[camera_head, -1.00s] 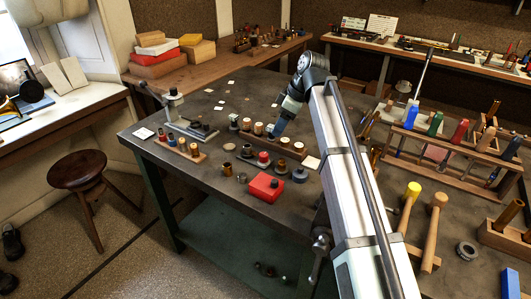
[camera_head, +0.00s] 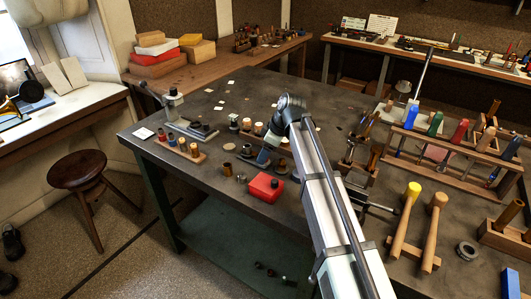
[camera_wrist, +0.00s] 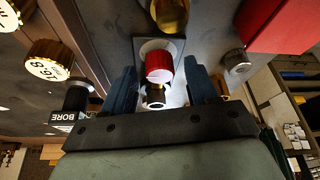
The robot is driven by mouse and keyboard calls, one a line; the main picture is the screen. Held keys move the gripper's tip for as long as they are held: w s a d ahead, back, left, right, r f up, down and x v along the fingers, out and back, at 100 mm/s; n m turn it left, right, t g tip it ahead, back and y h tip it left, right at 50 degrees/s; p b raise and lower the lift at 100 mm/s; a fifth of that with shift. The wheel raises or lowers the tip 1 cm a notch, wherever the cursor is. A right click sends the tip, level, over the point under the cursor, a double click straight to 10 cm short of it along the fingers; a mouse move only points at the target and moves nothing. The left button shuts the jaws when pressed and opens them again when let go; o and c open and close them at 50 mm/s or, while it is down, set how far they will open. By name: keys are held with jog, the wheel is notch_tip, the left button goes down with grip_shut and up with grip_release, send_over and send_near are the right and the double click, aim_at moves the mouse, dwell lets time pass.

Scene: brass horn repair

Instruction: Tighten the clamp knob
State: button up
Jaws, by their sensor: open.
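My gripper (camera_head: 263,156) is low over the bench, pointing down among small parts just behind the red box. In the wrist view its two blue fingers (camera_wrist: 160,88) are spread and empty. A red cylindrical knob (camera_wrist: 159,66) with a dark and metallic end piece stands between them, with a gap on each side. Behind it is a pale square plate (camera_wrist: 178,45) and a brass cylinder (camera_wrist: 170,14). I cannot tell for certain that this red knob is the clamp knob. In the head view my gripper hides it.
A red box (camera_head: 265,187) sits close by and also shows in the wrist view (camera_wrist: 280,24). A brass plug gauge (camera_wrist: 47,62) and a dark block marked BORE (camera_wrist: 72,105) stand left of the fingers. A wooden rack (camera_head: 180,148) lies left.

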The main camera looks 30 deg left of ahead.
jog(key=shift+f, duration=0.2)
jog(key=shift+c, duration=0.4)
jog(key=c, duration=1)
jog(key=shift+s+m, duration=0.1)
jog(key=shift+m, duration=0.2)
jog(key=m+t, duration=0.1)
jog(key=m, duration=0.2)
jog(key=shift+s+t, duration=0.1)
jog(key=shift+t, duration=0.2)
jog(key=shift+a+m+t, duration=0.1)
jog(key=shift+m+t, duration=0.8)
jog(key=shift+m, duration=1.7)
